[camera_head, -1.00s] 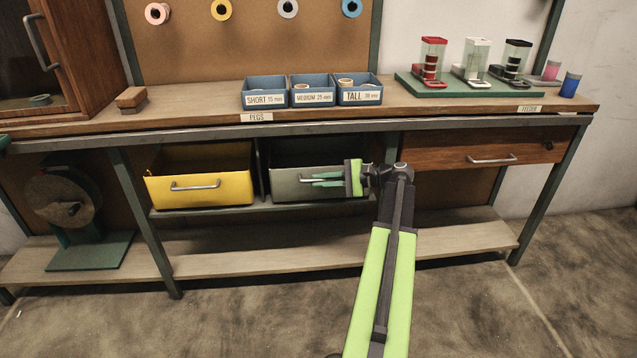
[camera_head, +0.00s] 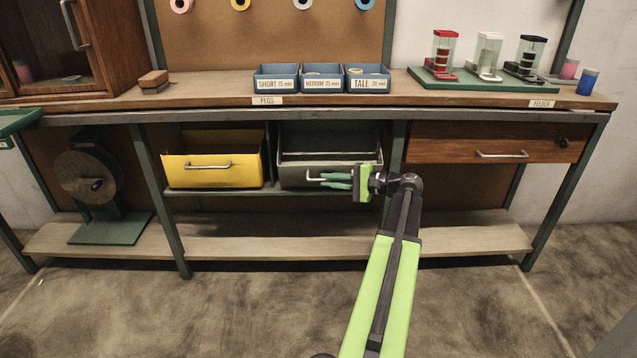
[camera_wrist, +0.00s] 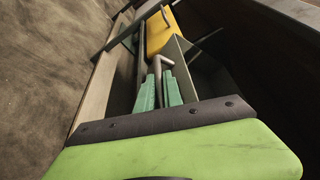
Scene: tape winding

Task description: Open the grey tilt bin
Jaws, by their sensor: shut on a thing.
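The grey tilt bin (camera_head: 300,178) sits under the bench, right of the yellow bin. Its front leans outward and a dark gap shows above its front edge, so it stands at least partly open. My gripper (camera_head: 322,180) reaches in from the right and is shut on the bin's metal handle (camera_head: 313,177). In the wrist view, the green fingers (camera_wrist: 158,88) close around the handle (camera_wrist: 163,58), and the grey bin (camera_wrist: 183,62) lies behind them. Part of the bin's right side is hidden by my gripper.
The yellow bin (camera_head: 212,173) stands open just left. A wooden drawer (camera_head: 455,150) is to the right. A lower shelf (camera_head: 290,240) runs below, bare under the bins. Labelled peg boxes (camera_head: 322,86) stand on the bench above.

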